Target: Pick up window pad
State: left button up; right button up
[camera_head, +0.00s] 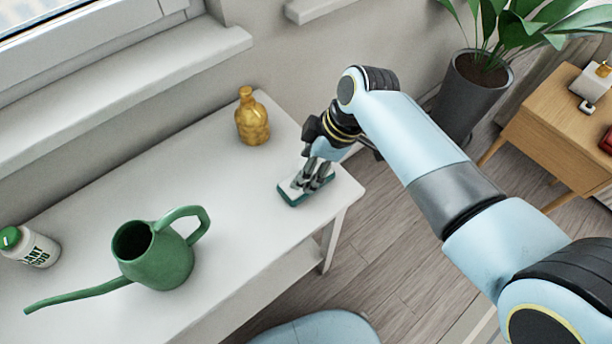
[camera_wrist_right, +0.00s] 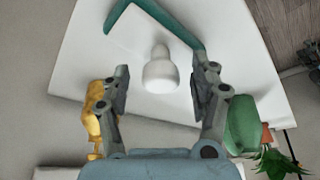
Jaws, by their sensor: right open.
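The window pad (camera_head: 292,196) has a pale top and a teal rim and lies on the white table near its right edge. My right gripper (camera_head: 311,184) is over the pad, its fingers pointing down. In the right wrist view the two fingers (camera_wrist_right: 158,88) are spread apart, with the pad's white knob-like handle (camera_wrist_right: 160,76) between them and visible gaps on both sides. A teal edge (camera_wrist_right: 165,18) shows beyond the handle. The fingers hide part of the pad in the head view. My left gripper is in neither view.
A yellow bottle (camera_head: 252,118) stands behind the gripper to the left. A green watering can (camera_head: 158,256) and a white bottle with green cap (camera_head: 34,248) stand on the table's left part. A potted plant (camera_head: 470,95) stands on the floor beyond.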

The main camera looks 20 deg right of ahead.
aim_at(300, 164)
jog(key=shift+a+f, duration=0.1)
jog(key=shift+f, duration=0.2)
grip_shut()
jog(key=shift+r, duration=0.1)
jog(key=shift+r, duration=0.45)
notch_tip(300, 164, up, 3)
jog(key=shift+f, duration=0.2)
jog(key=s+d+r, duration=0.7)
jog(key=s, duration=0.1)
jog(key=shift+s+d+r, duration=0.2)
jog(key=shift+s+d, duration=0.15)
jog(key=shift+s, duration=0.05)
